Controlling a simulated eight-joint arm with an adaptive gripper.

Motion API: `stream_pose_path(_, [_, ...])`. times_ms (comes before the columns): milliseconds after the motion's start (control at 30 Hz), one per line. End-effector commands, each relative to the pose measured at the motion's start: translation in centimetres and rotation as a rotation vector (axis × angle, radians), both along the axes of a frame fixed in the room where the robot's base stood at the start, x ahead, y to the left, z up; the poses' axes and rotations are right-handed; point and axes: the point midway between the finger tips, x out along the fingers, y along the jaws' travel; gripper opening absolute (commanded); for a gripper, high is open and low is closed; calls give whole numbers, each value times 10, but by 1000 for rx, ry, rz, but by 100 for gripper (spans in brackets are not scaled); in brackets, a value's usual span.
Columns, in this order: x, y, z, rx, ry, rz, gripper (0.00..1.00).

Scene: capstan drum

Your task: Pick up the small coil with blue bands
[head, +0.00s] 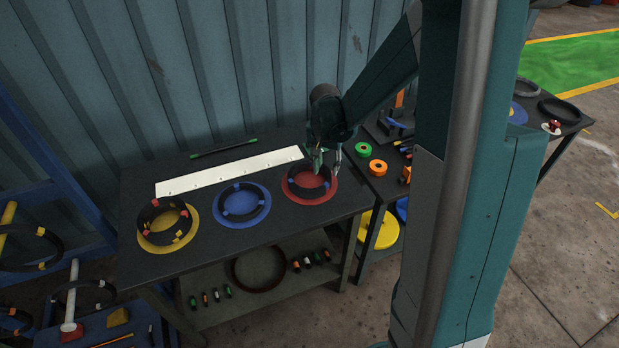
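A black coil with blue bands (301,193) rests on a red round mat (327,199) at the right end of the bench top. Another black coil with blue bands (242,214) rests on a blue round mat (232,222) in the middle, and it looks slightly larger in the picture. My gripper (328,168) points down over the right rim of the coil on the red mat. Its two fingers are apart and nothing shows held. I cannot tell whether a finger touches the coil or how the rim lies between them.
A taller coil with red and yellow bands (163,234) stands on a yellow mat (146,242) at the left. A white strip (230,171) and a dark rod (223,148) lie behind the mats. A second bench at right holds a green ring (364,150) and an orange ring (378,168).

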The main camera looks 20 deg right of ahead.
Motion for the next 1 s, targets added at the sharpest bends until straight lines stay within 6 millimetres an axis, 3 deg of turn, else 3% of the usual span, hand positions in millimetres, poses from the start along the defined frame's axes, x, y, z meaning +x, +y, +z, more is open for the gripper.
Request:
stream_pose_path(467, [3,-3,-24,0,0,0,32])
stream_pose_path(1000, [3,-3,-30,0,0,0,32])
